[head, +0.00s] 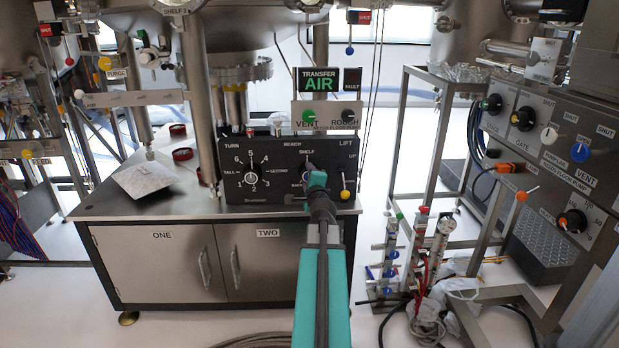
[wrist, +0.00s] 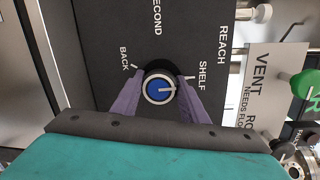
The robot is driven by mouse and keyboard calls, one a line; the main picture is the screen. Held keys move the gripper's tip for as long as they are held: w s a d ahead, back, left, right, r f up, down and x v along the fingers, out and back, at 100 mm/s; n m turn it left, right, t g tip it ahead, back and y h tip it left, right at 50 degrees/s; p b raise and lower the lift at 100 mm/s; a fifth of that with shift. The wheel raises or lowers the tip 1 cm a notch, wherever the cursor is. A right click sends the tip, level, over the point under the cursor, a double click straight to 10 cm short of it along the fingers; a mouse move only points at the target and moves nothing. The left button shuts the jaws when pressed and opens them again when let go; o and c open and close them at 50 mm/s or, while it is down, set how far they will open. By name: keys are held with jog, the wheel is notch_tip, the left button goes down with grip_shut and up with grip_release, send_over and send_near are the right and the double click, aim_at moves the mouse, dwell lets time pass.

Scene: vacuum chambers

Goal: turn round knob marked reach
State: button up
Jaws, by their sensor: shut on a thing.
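The REACH knob (wrist: 158,88) is round and dark with a blue cap, on the black panel (wrist: 105,30) between the marks BACK and SHELF. A white line on its cap points right, a little below the SHELF mark in the wrist view. My gripper (wrist: 160,84) has its two purple fingers on either side of the knob, shut on it. In the head view my gripper (head: 309,167) is against the panel below the word SHELF and hides most of the knob.
Left of it is the TURN knob (head: 252,177) with numbers round it. Right is the LIFT lever (head: 345,183) with a yellow tip. Above are a green VENT knob (head: 309,116) and a black ROUGH knob (head: 348,116).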

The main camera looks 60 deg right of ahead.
jog(key=shift+f, duration=0.1)
dwell(0.3)
jog(key=o, duration=1)
